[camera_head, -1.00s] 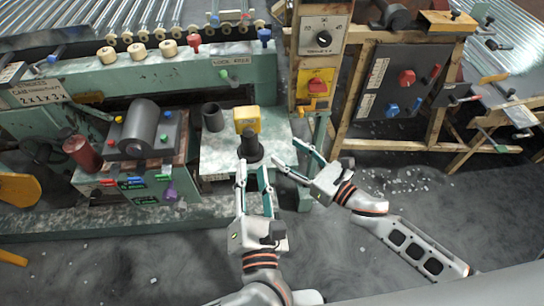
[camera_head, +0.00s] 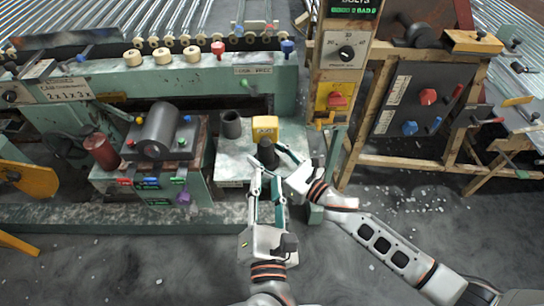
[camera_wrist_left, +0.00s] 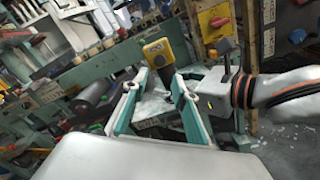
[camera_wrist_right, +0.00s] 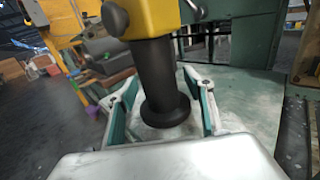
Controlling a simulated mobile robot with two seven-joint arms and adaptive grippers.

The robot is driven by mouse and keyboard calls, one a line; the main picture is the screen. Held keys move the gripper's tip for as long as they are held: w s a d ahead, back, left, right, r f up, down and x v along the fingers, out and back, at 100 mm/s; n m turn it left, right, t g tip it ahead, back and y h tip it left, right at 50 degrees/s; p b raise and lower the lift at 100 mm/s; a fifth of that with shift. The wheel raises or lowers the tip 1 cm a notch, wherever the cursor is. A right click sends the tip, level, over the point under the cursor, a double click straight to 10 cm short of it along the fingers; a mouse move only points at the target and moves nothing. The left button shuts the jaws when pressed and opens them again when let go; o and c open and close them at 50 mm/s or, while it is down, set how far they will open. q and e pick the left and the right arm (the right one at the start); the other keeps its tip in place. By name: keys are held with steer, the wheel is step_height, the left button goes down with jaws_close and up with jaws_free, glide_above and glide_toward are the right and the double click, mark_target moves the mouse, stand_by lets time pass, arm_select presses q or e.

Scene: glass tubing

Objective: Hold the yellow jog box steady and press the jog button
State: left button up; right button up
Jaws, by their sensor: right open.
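The yellow jog box (camera_head: 265,128) sits on top of a black stem (camera_head: 267,151) standing on the pale green ledge. In the right wrist view the box (camera_wrist_right: 155,14) is cut off at the top, and a dark round knob (camera_wrist_right: 115,19) shows on its side; I cannot tell whether it is the jog button. My right gripper (camera_head: 268,156) is open, its fingers on either side of the stem, below the box, apart from the stem's flange (camera_wrist_right: 167,110). My left gripper (camera_head: 267,183) is open and empty, lower and in front, pointing toward the box (camera_wrist_left: 158,50).
A dark grey cup (camera_head: 231,124) stands left of the box. Further left is a dark roller (camera_head: 159,128) on a unit with coloured buttons. A yellow panel with a red switch (camera_head: 336,99) is on the wooden post at right. Open floor lies in front.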

steer(key=c, duration=1.3)
arm_select(q)
jaws_close()
arm_select(e)
steer(key=shift+c, duration=0.9)
